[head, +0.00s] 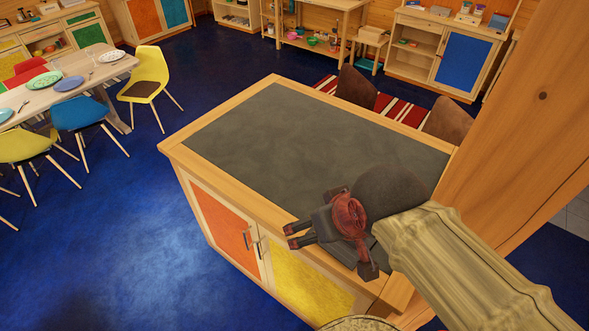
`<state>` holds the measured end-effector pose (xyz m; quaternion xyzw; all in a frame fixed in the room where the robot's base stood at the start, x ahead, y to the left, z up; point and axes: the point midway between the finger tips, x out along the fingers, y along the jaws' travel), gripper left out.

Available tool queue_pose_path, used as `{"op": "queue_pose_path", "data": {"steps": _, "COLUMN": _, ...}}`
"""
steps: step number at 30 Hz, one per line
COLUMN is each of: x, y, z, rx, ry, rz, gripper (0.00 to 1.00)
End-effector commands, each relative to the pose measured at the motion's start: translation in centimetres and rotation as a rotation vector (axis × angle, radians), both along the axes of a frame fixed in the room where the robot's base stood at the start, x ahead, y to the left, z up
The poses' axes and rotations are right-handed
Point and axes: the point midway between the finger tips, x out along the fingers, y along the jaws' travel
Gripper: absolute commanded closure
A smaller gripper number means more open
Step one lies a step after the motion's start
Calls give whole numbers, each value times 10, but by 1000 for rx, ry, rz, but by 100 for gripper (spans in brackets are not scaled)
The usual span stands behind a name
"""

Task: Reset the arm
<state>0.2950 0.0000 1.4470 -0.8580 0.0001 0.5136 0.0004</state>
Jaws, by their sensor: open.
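My gripper (291,235) is open and empty. It hangs over the near right part of a kitchen island (262,139), with its fingers pointing left. My arm reaches in from the lower right corner of the head view and hides the island's near right corner. The bare dark top of the island shows no objects on it. I cannot tell how high the gripper is above the island.
A wooden post (520,140) stands close on the right, near my arm. Two brown chairs (357,88) are behind the island. A dining table (122,64) with plates and coloured chairs stands at the left. The blue floor (150,230) left of the island is clear.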

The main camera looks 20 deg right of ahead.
Motion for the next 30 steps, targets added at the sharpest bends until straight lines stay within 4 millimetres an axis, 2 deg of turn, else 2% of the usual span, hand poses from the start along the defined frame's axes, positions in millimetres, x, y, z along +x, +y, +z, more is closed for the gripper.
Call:
{"op": "queue_pose_path", "data": {"steps": 5, "x": 0, "y": 0, "z": -23, "rx": 0, "ry": 0, "rz": 0, "gripper": 18}}
{"op": "queue_pose_path", "data": {"steps": 8, "x": 0, "y": 0, "z": -43, "rx": 0, "ry": 1, "rz": 0, "gripper": 18}}
{"op": "queue_pose_path", "data": {"steps": 30, "x": 0, "y": 0, "z": -215, "rx": 0, "ry": 0, "rz": 1, "gripper": 18}}
